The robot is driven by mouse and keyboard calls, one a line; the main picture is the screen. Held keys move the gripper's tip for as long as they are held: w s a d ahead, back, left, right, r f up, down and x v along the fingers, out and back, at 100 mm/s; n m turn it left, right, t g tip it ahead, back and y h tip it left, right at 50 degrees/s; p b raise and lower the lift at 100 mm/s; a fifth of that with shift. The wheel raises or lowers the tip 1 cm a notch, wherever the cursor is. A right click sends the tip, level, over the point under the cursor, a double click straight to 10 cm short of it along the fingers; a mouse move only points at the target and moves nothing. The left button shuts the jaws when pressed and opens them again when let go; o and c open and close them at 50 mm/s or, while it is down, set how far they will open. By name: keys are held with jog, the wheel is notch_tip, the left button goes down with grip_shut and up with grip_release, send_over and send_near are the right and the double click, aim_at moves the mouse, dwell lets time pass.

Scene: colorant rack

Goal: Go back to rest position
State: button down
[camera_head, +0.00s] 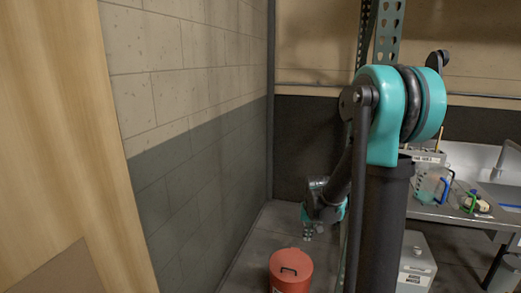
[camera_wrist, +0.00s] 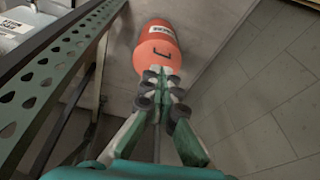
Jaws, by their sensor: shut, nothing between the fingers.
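My gripper (camera_wrist: 165,73) points down in the wrist view, its green and grey fingers together with nothing between them. In the head view my gripper (camera_head: 309,233) hangs low at the end of my arm, near the wall corner. An orange-red drum (camera_head: 290,271) with a black handle on its lid stands on the floor just below and left of it. The drum also shows in the wrist view (camera_wrist: 157,36), beyond the fingertips. I cannot tell how wide the gap between fingertips and lid is.
A perforated green metal post (camera_wrist: 58,72) runs close along the left of the wrist view. A block wall (camera_head: 190,150) stands left of my arm. A bench with a sink (camera_head: 500,185) and bottles is at the right. A grey container (camera_head: 415,262) stands below it.

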jog(key=s+d+r+n+t, duration=0.1)
jog(key=s, duration=1.9)
jog(key=shift+s+r+n, duration=0.15)
jog(key=shift+r+n, duration=0.05)
jog(key=shift+n, duration=0.1)
jog(key=shift+d, duration=0.1)
